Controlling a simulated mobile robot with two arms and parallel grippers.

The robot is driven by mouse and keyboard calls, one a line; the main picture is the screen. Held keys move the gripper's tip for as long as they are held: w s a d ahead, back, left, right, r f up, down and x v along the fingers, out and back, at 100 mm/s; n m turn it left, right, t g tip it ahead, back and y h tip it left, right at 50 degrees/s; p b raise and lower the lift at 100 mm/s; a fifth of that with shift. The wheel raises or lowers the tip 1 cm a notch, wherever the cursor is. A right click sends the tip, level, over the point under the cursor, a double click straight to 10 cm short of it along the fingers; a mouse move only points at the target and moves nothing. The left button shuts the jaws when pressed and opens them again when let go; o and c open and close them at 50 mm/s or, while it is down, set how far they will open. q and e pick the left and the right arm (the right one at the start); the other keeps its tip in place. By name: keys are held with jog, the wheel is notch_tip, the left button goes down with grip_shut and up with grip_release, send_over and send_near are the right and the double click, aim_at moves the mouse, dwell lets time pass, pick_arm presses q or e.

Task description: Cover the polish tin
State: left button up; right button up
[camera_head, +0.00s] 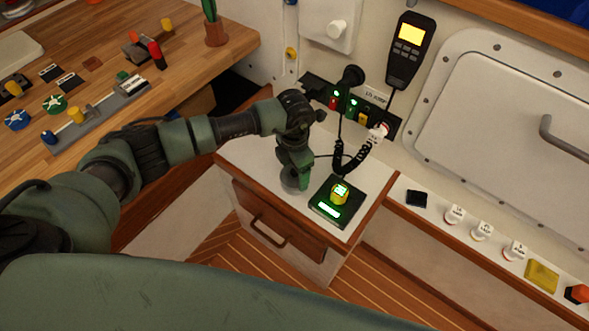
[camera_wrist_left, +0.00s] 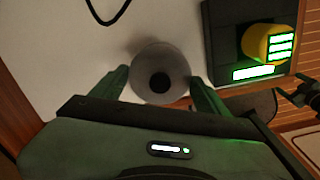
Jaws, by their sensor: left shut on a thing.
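My left gripper (camera_head: 294,180) points down at the white top of the small cabinet. In the left wrist view its two fingers (camera_wrist_left: 158,83) stand on either side of a round grey thing (camera_wrist_left: 157,62) with a dark round centre, and are shut on it. In the head view the grey thing (camera_head: 291,185) shows only partly beneath the gripper, low over or on the cabinet top. I cannot tell whether it is the polish tin, its lid, or one on the other.
A black device (camera_head: 320,209) with a yellow knob (camera_head: 340,194) and green display is close right of the gripper. A coiled cord (camera_head: 349,168) hangs behind. A wooden workbench (camera_head: 105,30) is at left. A ledge (camera_head: 437,214) with small labelled items runs right.

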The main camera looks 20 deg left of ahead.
pick_arm(q)
jog(key=shift+f, duration=0.3)
jog(key=o, duration=1.4)
jog(key=shift+o, duration=0.2)
jog(key=shift+r, duration=0.1)
notch_tip(320, 180, up, 8)
jog(key=shift+f+b, duration=0.2)
jog(key=shift+b, duration=0.35)
